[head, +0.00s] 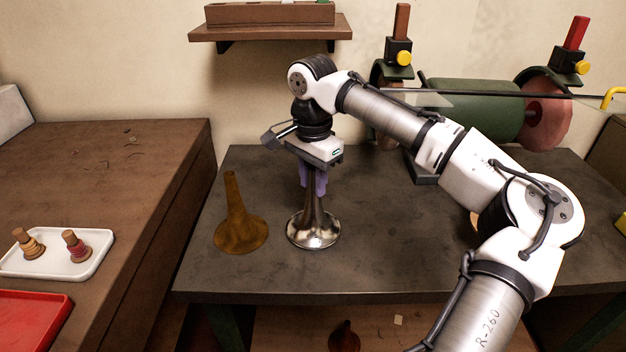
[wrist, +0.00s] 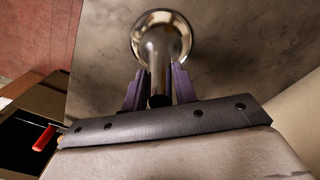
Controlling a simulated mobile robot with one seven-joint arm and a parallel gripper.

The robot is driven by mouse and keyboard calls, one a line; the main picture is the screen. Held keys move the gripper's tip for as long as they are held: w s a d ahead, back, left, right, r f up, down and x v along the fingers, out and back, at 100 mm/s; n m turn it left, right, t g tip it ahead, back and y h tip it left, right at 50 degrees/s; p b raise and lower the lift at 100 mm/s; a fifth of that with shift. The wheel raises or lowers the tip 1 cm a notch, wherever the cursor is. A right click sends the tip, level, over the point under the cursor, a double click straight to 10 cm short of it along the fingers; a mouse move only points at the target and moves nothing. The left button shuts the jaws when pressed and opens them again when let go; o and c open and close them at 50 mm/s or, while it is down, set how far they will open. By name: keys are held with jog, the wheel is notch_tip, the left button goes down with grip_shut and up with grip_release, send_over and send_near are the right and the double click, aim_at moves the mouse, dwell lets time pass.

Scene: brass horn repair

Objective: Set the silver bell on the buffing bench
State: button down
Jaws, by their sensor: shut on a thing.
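The silver bell (head: 314,230) is upright, flared end down, at the dark buffing bench top (head: 380,235). Its rim looks to be at the bench surface, but I cannot tell whether it fully rests there. My gripper (head: 313,180) is above it, pointing down, with purple fingers shut on the bell's narrow stem. In the wrist view, the silver bell (wrist: 160,45) shows between the two purple fingers (wrist: 159,90), its flare against the bench. A brown, dull bell (head: 240,225) stands to the left on the same bench, apart from the silver one.
A green buffing machine (head: 470,108) with a reddish wheel (head: 548,115) stands at the back right. A brown table (head: 110,165) at left holds a white tray (head: 75,262) with two wooden spools and a red tray (head: 30,318). A wall shelf (head: 270,28) hangs behind. The bench front is clear.

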jog(key=shift+f, duration=0.5)
jog(key=c, duration=1.1)
grip_release()
notch_tip(320, 180, up, 12)
jog(key=shift+r+b, duration=0.1)
jog(key=shift+b, duration=0.85)
